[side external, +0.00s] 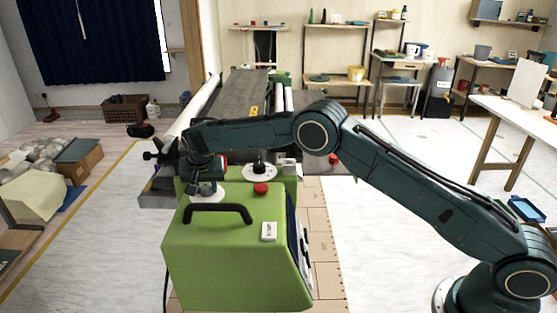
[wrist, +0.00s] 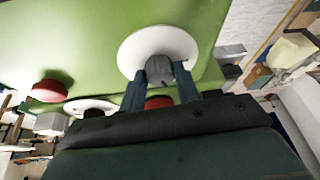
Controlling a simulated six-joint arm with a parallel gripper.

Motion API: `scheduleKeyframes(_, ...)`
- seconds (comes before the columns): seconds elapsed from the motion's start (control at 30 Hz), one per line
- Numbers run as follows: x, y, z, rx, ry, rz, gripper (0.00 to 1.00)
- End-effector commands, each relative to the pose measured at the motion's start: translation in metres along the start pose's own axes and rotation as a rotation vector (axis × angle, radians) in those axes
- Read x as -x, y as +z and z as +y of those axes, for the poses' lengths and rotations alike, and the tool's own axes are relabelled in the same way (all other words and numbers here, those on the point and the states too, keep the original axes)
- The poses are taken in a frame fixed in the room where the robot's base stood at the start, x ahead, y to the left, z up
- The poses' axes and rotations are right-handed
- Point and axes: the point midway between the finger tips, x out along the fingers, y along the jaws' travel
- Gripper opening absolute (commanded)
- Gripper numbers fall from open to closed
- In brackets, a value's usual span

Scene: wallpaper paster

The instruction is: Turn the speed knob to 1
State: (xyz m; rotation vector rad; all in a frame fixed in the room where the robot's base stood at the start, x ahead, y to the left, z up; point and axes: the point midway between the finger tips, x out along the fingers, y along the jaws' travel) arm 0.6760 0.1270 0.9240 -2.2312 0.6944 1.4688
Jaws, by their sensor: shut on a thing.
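The green machine (side external: 232,250) stands in the middle of the side view. My gripper (side external: 207,187) points down at the left of its top. In the wrist view my gripper (wrist: 160,72) has its two dark fingers on either side of a grey knob (wrist: 159,68), shut on it. The knob sits on a round white dial (wrist: 150,44). I cannot read any numbers or a label there, so I cannot tell its setting or whether it is the speed knob. A second, black knob (side external: 259,167) on a white dial stands apart to the right.
A red button (side external: 261,189) and a black carry handle (side external: 218,208) are close to my gripper on the machine's top. My forearm passes just above the black knob. The long grey paster bed (side external: 240,95) extends behind.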

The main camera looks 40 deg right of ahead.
Motion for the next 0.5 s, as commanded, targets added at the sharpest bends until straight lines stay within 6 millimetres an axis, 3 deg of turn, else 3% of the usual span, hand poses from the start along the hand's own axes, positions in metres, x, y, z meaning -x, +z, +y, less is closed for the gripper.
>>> scheduleKeyframes(0.5, 0.0004, -0.0012, 0.0016, 0.137, -0.057, -0.006, 0.09)
